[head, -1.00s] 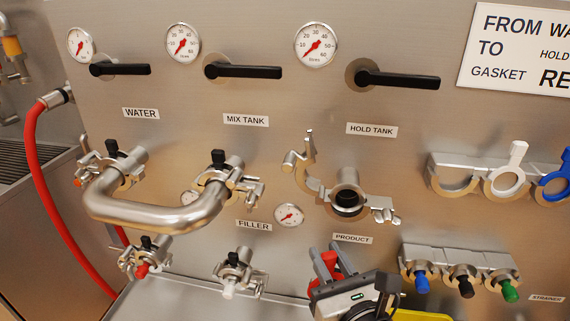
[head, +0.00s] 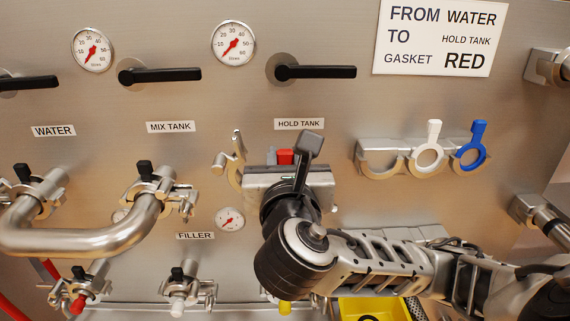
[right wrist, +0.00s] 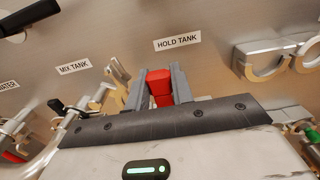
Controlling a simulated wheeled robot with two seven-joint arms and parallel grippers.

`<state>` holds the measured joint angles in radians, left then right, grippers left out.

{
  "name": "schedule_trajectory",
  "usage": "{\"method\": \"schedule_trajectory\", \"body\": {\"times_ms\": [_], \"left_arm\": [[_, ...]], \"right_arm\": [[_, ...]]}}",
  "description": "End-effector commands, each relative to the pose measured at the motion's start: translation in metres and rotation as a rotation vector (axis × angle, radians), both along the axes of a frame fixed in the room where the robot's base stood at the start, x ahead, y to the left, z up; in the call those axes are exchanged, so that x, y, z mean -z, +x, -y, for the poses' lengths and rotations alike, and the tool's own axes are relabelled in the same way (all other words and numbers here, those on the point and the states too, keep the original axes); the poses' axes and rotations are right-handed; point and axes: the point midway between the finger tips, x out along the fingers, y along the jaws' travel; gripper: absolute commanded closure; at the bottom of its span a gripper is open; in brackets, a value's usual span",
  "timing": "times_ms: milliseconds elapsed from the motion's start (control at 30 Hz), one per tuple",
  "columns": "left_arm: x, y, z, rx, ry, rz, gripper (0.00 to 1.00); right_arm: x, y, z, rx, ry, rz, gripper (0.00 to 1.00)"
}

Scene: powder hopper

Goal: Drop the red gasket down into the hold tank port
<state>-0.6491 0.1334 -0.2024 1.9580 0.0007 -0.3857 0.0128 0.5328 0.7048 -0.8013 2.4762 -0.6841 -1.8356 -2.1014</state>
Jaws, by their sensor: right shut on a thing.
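The red gasket (head: 285,156) shows as a small red tab under the HOLD TANK label. My right gripper (head: 286,158) is shut on it. In the right wrist view the red gasket (right wrist: 159,86) stands between the two grey fingers of the right gripper (right wrist: 159,92). The rest of the gasket is hidden. The hold tank port is hidden behind my gripper. Its open clamp (head: 234,164) shows on the left of the gripper. I cannot tell whether the gasket touches the port. My left gripper is not in view.
A white gasket (head: 430,152) and a blue gasket (head: 470,150) hang on a rack (head: 377,157) at right. A bent steel pipe (head: 90,238) joins the water and mix tank ports. The hold tank valve handle (head: 318,72) is above. A yellow tray (head: 350,308) lies below.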

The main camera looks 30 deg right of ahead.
Motion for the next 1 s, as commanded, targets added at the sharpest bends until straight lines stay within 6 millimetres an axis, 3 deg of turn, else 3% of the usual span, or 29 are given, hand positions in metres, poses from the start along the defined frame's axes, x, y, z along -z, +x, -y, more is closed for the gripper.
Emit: {"method": "schedule_trajectory", "body": {"times_ms": [733, 800, 1000], "left_arm": [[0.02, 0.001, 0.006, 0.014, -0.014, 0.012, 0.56], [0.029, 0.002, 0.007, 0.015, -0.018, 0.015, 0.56], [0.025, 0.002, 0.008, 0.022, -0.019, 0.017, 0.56]], "right_arm": [[0.011, 0.057, 0.036, 0.003, 0.002, 0.003, 0.91], [0.014, 0.063, 0.04, 0.004, 0.003, 0.005, 0.91], [0.028, 0.063, 0.039, 0.0, 0.001, 0.0, 0.91]]}}
